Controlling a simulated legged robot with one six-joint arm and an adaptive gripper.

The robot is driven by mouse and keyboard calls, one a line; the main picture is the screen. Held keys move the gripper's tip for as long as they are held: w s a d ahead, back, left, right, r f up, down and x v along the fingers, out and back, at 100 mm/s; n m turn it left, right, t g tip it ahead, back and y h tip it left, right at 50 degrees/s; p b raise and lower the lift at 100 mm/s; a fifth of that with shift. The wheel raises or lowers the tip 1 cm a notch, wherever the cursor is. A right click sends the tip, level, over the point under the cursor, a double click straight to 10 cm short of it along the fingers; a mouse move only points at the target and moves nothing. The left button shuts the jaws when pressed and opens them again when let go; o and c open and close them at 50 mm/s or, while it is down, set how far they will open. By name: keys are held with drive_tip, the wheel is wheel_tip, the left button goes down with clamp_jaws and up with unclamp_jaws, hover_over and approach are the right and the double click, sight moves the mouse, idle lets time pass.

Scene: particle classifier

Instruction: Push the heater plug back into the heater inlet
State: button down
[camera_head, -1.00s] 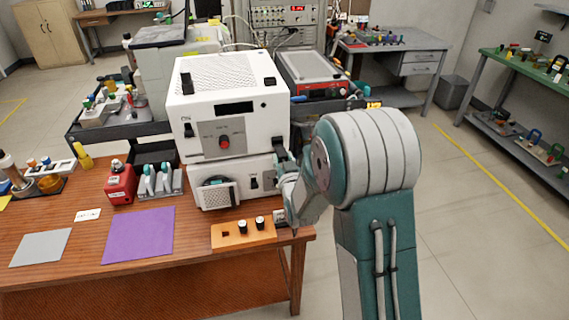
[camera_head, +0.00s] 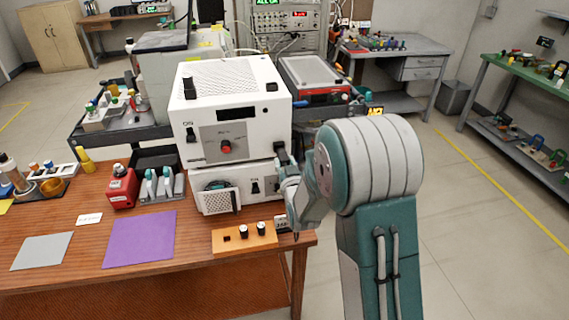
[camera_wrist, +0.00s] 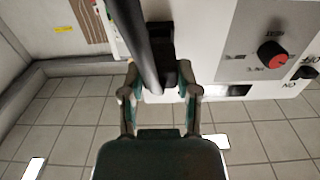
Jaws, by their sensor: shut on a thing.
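The heater plug (camera_wrist: 170,70) is black and sits between the fingers of my gripper (camera_wrist: 161,90) in the wrist view. A thick dark cable (camera_wrist: 138,35) runs from it up the picture. The plug (camera_head: 279,148) also shows as a small black shape at the right side of the upper white unit (camera_head: 231,85) in the head view. My gripper (camera_head: 284,160) is shut on it there, partly hidden by my wrist. The heater inlet is hidden behind the plug and fingers. I cannot tell how deep the plug sits.
The upper unit has a red knob (camera_head: 226,147) and stands on a lower white unit (camera_head: 236,195). Open floor (camera_head: 480,230) lies to the right.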

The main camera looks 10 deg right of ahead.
drive_tip(key=shift+w, duration=1.4)
idle(0.6)
drive_tip(key=shift+c, duration=1.3)
unclamp_jaws()
drive_tip(key=s, duration=1.1)
drive_tip(key=shift+s, duration=0.4)
drive_tip(key=s+r+g, duration=0.5)
drive_tip(key=s+g, duration=0.1)
drive_tip(key=s, duration=0.7)
drive_tip(key=s+r+g, duration=0.5)
drive_tip(key=s+g, duration=0.1)
drive_tip(key=s, duration=0.8)
drive_tip(key=shift+s+r, duration=0.2)
drive_tip(key=shift+s, duration=0.1)
